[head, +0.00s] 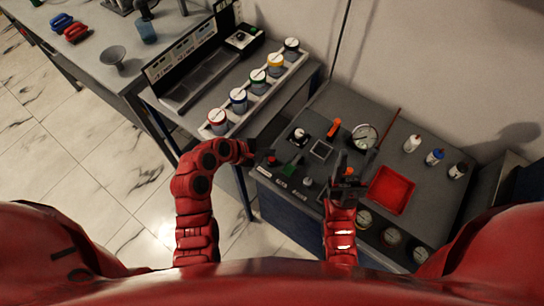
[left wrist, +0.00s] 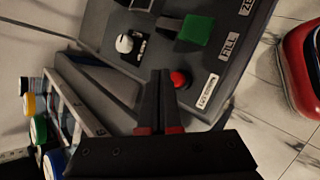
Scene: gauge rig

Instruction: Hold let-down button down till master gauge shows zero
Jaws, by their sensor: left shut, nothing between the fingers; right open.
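A red button (head: 272,160), labelled in the left wrist view (left wrist: 180,79), sits at the near left corner of the grey rig top; its small label is hard to read. My left gripper (head: 258,150) is shut and empty. Its fingertips (left wrist: 165,74) appear right beside the red button; I cannot tell whether they touch it. A green FILL button (left wrist: 195,30) is next to it. A round white-faced gauge (head: 363,137) stands at the back of the rig; its reading is too small to tell. My right gripper (head: 346,178) is open over the rig, left of the red tray.
A red tray (head: 391,190) and several small bottles (head: 434,157) occupy the rig's right side. A white-topped knob (left wrist: 125,44) stands near the buttons. A rack of colour-lidded jars (head: 257,80) is on the side bench. More gauges (head: 391,237) face the front.

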